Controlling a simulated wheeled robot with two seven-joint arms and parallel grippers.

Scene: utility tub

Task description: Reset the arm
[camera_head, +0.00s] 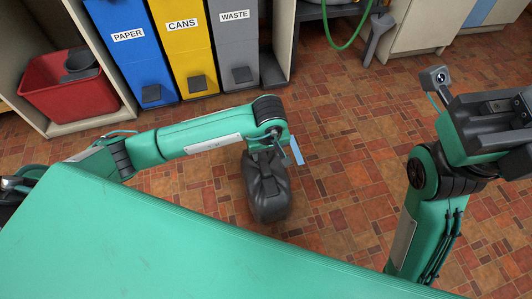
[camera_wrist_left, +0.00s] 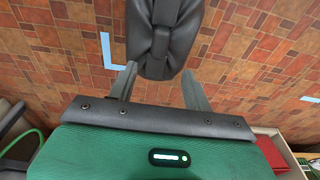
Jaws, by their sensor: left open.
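My left arm reaches in from the left in the head view. Its gripper (camera_head: 277,148) is open, directly above or at the top of a dark grey jug-like container (camera_head: 268,192). In the left wrist view the two fingers (camera_wrist_left: 160,72) are spread apart, with the container (camera_wrist_left: 162,30) showing between and beyond their tips. I cannot tell whether they touch it. The container looks upright on the floor. My right gripper (camera_head: 495,120) is raised at the right edge of the head view; its fingers are not clear.
Bins marked PAPER (camera_head: 132,50), CANS (camera_head: 185,42) and WASTE (camera_head: 236,42) line the back. A red bucket (camera_head: 68,88) sits in a shelf at left. Blue tape (camera_head: 296,150) marks the tiled floor, which is clear between my arms. A green hose (camera_head: 345,40) hangs behind.

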